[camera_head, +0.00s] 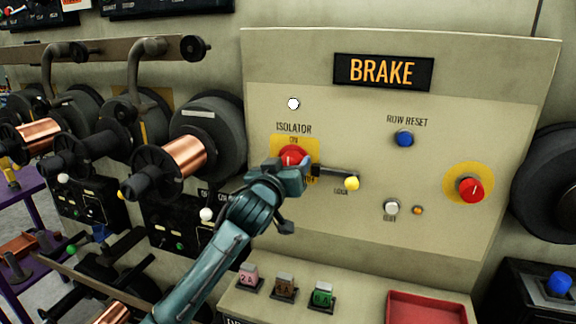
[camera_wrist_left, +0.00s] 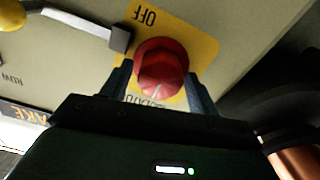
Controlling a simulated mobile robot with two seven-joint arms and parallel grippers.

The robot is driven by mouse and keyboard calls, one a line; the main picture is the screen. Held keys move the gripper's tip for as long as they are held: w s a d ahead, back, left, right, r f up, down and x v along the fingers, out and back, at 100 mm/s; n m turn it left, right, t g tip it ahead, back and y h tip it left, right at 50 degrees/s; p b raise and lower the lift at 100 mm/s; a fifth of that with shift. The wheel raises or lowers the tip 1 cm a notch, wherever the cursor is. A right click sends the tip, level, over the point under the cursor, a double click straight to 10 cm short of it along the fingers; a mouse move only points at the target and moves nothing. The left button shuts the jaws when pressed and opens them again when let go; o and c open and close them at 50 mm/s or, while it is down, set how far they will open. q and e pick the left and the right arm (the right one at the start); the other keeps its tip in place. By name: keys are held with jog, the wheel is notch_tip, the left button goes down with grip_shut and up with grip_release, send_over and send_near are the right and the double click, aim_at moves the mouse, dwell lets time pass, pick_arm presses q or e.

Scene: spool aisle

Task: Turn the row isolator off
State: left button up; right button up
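The red isolator knob (camera_head: 292,154) sits on a yellow plate on the beige panel, under the label ISOLATOR. In the left wrist view the knob (camera_wrist_left: 161,64) shows from the front. Its white mark points toward the ISOLATOR lettering, away from the word OFF (camera_wrist_left: 147,17). My left gripper (camera_head: 287,167) is at the knob and hides its lower part in the head view. In the left wrist view its two fingers (camera_wrist_left: 160,82) flank the knob very closely; I cannot tell whether they press on it. My right gripper is not in view.
A lever with a yellow ball (camera_head: 351,183) lies just right of the knob; its grey block (camera_wrist_left: 120,38) is close to the fingers. A blue button (camera_head: 404,138), a red button (camera_head: 471,188) and a white button (camera_head: 391,207) are further right. Copper spools (camera_head: 183,157) stand left.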

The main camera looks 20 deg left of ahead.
pick_arm(q)
jog(key=c, duration=0.7)
jog(key=shift+c, duration=0.2)
jog(key=shift+m, duration=0.3)
jog(key=m, duration=0.3)
jog(key=shift+m, duration=0.3)
jog(key=m, duration=0.4)
jog(key=shift+d+m, duration=0.1)
jog(key=shift+m, duration=0.2)
jog(key=m, duration=0.4)
jog(key=shift+f+m, duration=0.1)
jog(key=shift+m, duration=2.4)
